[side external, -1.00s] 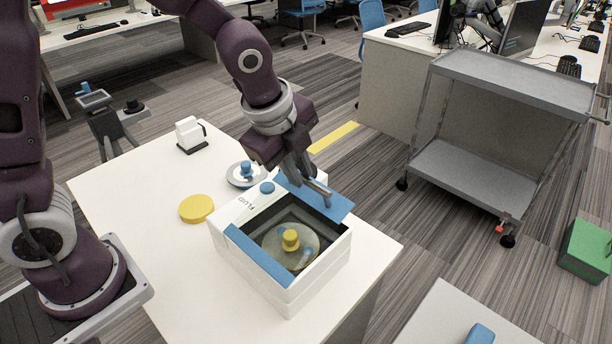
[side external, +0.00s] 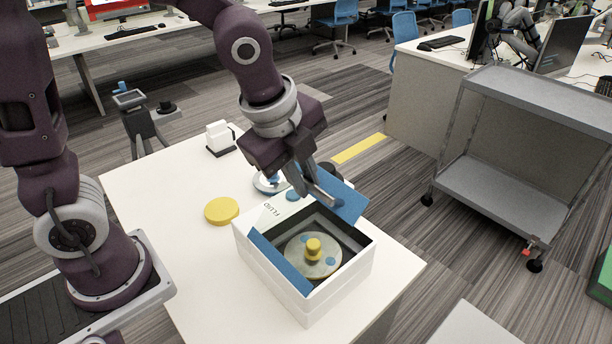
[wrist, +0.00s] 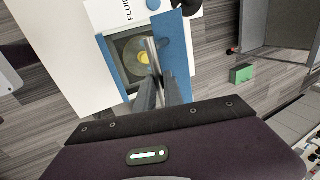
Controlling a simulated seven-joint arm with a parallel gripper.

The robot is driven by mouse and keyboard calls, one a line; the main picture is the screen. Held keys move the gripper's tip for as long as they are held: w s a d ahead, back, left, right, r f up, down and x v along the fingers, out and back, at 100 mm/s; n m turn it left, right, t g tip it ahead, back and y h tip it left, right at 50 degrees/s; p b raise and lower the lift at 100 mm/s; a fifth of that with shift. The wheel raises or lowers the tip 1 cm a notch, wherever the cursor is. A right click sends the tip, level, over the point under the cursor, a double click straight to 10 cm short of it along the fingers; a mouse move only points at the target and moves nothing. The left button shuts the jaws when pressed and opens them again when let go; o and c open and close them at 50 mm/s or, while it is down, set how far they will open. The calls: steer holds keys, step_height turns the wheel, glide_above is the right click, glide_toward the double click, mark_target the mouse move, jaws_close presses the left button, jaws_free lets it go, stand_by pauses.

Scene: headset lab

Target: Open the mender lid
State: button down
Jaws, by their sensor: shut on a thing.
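The mender is a white box (side external: 295,302) marked "FLUID" on the white table. Its top is open, showing a dark cavity with a round disc (side external: 300,262) and yellow knob (side external: 313,248). A blue lid panel (side external: 347,205) stands tilted up at the far right side; it also shows in the wrist view (wrist: 176,50). A second blue panel (side external: 279,267) lies along the left edge. My gripper (side external: 318,188) is shut at the tilted lid, on what looks like its grey bar (wrist: 152,55). The fingers partly hide the grip.
A yellow disc (side external: 221,211) and a small white device (side external: 219,137) stand on the table left of and behind the box. A blue-knobbed round part (side external: 267,183) sits close behind it. A grey cart (side external: 500,200) stands on the floor at right.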

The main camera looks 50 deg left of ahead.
steer(key=shift+s+a+f, duration=0.1)
steer(key=shift+s+f, duration=0.15)
steer(key=shift+s, duration=0.05)
steer(key=c, duration=1.5)
jaws_free()
steer(key=shift+o, duration=0.2)
steer(key=shift+w+r, duration=0.1)
steer(key=v, duration=0.7)
